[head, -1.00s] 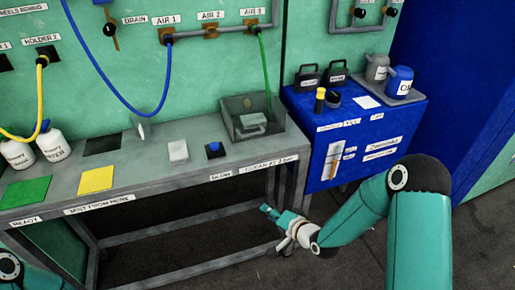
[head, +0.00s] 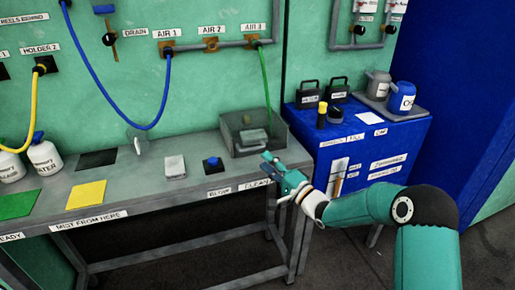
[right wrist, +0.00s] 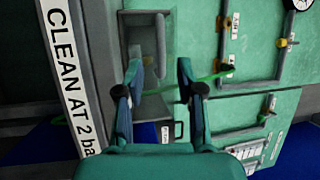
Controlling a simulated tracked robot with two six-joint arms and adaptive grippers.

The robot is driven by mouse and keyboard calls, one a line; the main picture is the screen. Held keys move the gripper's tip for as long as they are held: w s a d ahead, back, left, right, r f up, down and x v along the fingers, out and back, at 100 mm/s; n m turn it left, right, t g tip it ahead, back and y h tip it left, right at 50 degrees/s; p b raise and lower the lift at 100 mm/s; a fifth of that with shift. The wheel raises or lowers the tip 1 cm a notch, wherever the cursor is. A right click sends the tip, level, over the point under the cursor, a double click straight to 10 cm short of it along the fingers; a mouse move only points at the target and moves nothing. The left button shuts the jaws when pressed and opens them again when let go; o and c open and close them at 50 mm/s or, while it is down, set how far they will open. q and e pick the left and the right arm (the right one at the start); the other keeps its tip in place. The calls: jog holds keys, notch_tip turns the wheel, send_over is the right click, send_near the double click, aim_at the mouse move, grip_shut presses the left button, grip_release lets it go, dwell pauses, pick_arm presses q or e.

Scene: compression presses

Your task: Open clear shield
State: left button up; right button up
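The clear shield (head: 278,131) is a see-through grey box on the right end of the grey bench, with a pale block inside (head: 253,137). Whether its front is open or shut is hard to tell. My right gripper (head: 268,163) is in front of the box, above the bench's front edge by the CLEAN label. In the right wrist view its two fingers (right wrist: 158,75) are apart with nothing between them, and the box (right wrist: 135,35) lies beyond them. I see no contact with the shield. My left gripper is out of view.
A green hose (head: 266,85) hangs from AIR 3 into the box. A blue cabinet (head: 400,145) with cans and bottles stands to the right. Yellow and green mats lie at the left.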

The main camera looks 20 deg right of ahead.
aim_at(252, 149)
jog(key=x, duration=0.7)
jog(key=shift+w+a, duration=0.15)
jog(key=shift+w, duration=0.1)
grip_shut()
